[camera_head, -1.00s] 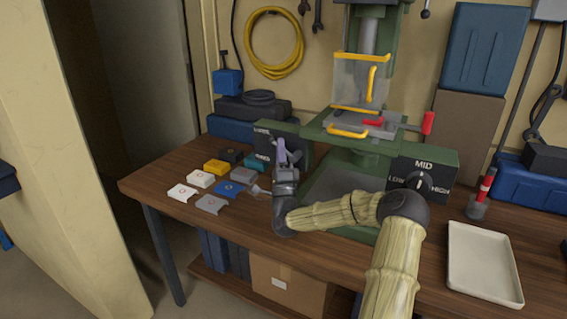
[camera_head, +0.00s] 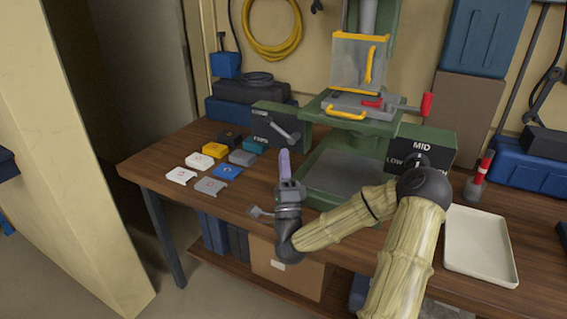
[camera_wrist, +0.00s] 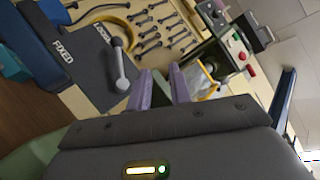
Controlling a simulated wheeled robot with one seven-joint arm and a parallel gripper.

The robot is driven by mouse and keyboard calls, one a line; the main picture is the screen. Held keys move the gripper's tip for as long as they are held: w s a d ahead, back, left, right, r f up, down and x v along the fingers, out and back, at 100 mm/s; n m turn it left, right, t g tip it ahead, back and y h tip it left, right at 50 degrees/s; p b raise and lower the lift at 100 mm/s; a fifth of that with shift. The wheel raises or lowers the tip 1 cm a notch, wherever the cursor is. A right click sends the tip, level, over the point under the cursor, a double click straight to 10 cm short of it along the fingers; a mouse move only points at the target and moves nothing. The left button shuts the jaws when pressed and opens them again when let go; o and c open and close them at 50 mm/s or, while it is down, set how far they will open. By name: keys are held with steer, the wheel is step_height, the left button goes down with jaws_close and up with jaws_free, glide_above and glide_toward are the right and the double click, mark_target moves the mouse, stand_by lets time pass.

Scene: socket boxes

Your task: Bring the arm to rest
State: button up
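My gripper (camera_head: 285,163) is in front of the green drill press, over the front part of the workbench, with its fingers pointing up. It touches nothing that I can see. In the wrist view its two purple fingers (camera_wrist: 168,90) stand apart with nothing between them, so it is open and empty. My arm bends down from the right to reach it.
The green press (camera_head: 345,175) stands behind, with a grey lever (camera_head: 283,131) on its left box. Several coloured socket boxes (camera_head: 212,150) lie left on the wooden bench (camera_head: 150,165). A white tray (camera_head: 480,250) lies at right.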

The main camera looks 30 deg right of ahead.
stand_by(0.5)
steer(key=w+a+f+n+g+y, duration=0.2)
steer(key=w+a+f+n+y, duration=0.15)
steer(key=a+n+y, duration=0.35)
steer(key=w+a+f+n+g+y, duration=0.25)
steer(key=a+f+n+y, duration=0.25)
steer(key=a+n+y, duration=0.25)
steer(key=s+a+f+n+g+h, duration=0.1)
steer(key=s+a+f+n+g, duration=0.15)
steer(key=f+g, duration=0.25)
steer(key=s+a+f+n+g, duration=0.1)
steer(key=s+f+n+g, duration=0.2)
steer(key=f+n+g, duration=0.15)
steer(key=s+d+n+g+h, duration=0.1)
steer(key=s+n+g+h, duration=0.15)
steer(key=s+g, duration=1.05)
steer(key=s+r+t+p, duration=0.2)
steer(key=r+p, duration=0.9)
steer(key=s+r+t+p, duration=0.2)
steer(key=s+r+p, duration=0.1)
steer(key=r+p, duration=0.8)
steer(key=shift+r+m+t, duration=0.35)
steer(key=shift+m+t, duration=0.05)
